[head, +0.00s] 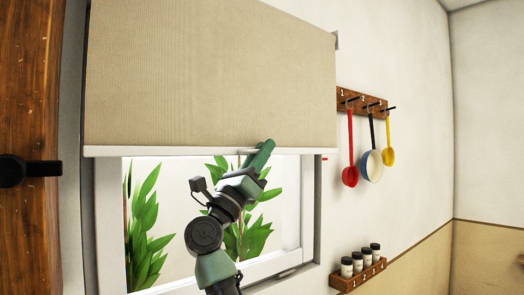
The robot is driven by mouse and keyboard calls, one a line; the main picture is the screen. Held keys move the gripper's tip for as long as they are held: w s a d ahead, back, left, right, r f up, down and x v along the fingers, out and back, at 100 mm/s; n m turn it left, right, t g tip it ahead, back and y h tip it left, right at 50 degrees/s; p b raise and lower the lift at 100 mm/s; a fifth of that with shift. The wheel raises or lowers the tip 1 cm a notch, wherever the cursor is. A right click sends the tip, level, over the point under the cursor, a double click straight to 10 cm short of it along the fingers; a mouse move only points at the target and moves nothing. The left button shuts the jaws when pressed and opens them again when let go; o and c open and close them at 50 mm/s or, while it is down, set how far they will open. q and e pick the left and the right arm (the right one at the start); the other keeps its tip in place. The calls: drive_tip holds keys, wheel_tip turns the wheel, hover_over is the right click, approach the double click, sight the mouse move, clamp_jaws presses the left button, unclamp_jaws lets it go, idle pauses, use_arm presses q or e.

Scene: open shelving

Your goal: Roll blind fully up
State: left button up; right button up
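The beige roller blind (210,75) hangs over the upper part of the window in the head view. Its pale bottom bar (170,151) sits below the top of the window (308,210), and the lower part of the window is uncovered. My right gripper (262,150) is at the bottom bar, right of the blind's middle. Its green fingers overlap the bar's lower edge. I cannot tell whether they are shut on it, as the fingers are seen from behind. My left gripper is not in view.
A wooden rack (362,101) with a red ladle (350,172), a pan (372,165) and a yellow ladle (388,155) hangs right of the window. A small shelf (357,275) holds several jars below. A brown wooden panel (28,90) stands at the left.

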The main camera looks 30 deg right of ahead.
clamp_jaws()
idle(1.3)
